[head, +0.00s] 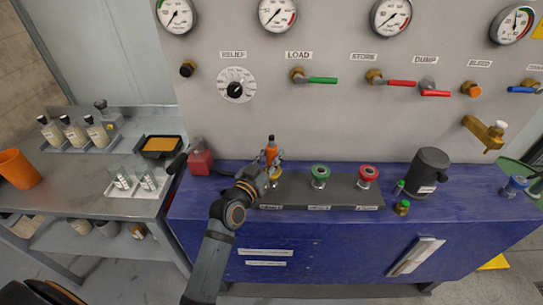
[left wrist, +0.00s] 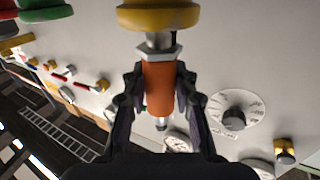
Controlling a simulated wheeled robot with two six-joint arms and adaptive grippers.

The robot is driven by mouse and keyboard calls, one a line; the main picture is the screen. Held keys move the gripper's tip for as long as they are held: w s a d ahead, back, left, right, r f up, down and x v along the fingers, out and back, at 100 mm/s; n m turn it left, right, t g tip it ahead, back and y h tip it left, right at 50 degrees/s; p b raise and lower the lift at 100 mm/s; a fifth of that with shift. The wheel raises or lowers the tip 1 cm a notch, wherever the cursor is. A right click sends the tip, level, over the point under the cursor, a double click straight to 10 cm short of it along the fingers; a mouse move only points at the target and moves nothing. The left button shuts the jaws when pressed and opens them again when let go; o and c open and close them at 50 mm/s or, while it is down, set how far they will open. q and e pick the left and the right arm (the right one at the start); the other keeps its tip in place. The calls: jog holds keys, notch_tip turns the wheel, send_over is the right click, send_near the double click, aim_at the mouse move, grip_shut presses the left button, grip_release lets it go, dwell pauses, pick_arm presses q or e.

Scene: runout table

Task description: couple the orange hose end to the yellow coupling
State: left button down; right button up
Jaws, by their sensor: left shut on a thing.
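The orange hose end (head: 271,152) stands roughly upright above the left end of the dark coupling block (head: 340,196). My left gripper (head: 270,162) is shut on it. In the left wrist view my gripper's two fingers press on the sides of the orange body (left wrist: 159,88), and a silver nut and stem (left wrist: 158,50) show beyond it. The stem meets the yellow coupling (left wrist: 158,14) in that picture; I cannot tell whether it is seated. In the head view the yellow coupling is mostly hidden by my gripper. My right gripper is not in view.
A green coupling (head: 320,171) and a red coupling (head: 368,173) stand to the right on the same block. A dark grey canister (head: 429,170) is farther right, and a red object (head: 200,158) is left of my gripper. The panel with valves and gauges rises behind.

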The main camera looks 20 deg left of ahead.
pick_arm(q)
jog(key=shift+f+b, duration=0.7)
jog(key=shift+f, duration=0.1)
jog(key=c, duration=1)
grip_release()
jog(key=s, duration=0.4)
jog(key=s+a, duration=0.1)
jog(key=s, duration=0.3)
jog(key=s+a, duration=0.1)
jog(key=s, duration=0.3)
